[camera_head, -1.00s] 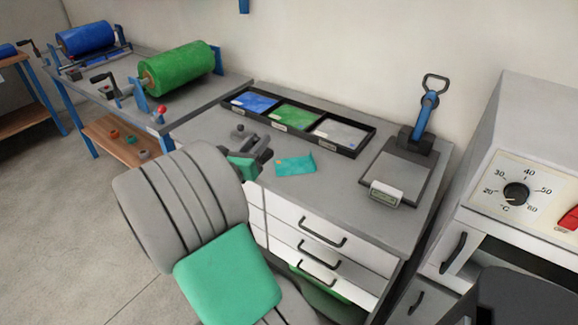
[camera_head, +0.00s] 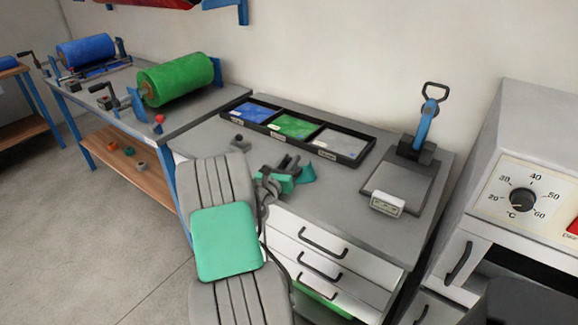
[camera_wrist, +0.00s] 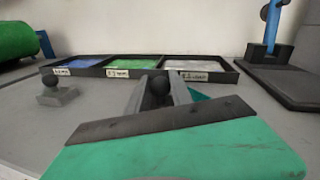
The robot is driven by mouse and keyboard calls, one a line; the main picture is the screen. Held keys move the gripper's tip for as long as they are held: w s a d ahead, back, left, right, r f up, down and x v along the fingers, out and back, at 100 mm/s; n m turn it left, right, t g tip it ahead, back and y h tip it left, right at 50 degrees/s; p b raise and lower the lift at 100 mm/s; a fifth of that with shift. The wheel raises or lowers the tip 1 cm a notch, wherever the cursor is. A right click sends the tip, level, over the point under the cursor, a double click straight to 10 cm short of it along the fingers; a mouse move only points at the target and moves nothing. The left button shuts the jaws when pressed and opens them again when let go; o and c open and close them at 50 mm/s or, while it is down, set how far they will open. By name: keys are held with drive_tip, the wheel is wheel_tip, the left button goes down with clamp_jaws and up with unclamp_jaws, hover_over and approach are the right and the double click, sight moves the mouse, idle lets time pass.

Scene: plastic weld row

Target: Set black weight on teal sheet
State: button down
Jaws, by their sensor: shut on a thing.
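The teal sheet (camera_head: 307,174) lies on the grey worktop, partly hidden behind my gripper; a corner of it shows past the right finger in the wrist view (camera_wrist: 201,94). My gripper (camera_head: 288,164) is shut at the near left part of the sheet, low over the worktop. In the wrist view a round black knob of the black weight (camera_wrist: 160,86) sits between its two grey fingers. The rest of that weight is hidden, so I cannot tell whether it touches the sheet.
Another weight (camera_head: 237,143) with a dark knob and grey base stands left on the worktop. A black tray (camera_head: 349,154) with blue, green and grey sheets lies behind. A blue-handled press (camera_head: 427,122) and a small display box (camera_head: 388,203) are at right.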

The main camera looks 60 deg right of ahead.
drive_tip(key=shift+f, duration=0.2)
drive_tip(key=shift+f, duration=0.15)
drive_tip(key=c, duration=1.1)
unclamp_jaws()
drive_tip(key=shift+f, duration=0.1)
drive_tip(key=shift+c, duration=0.2)
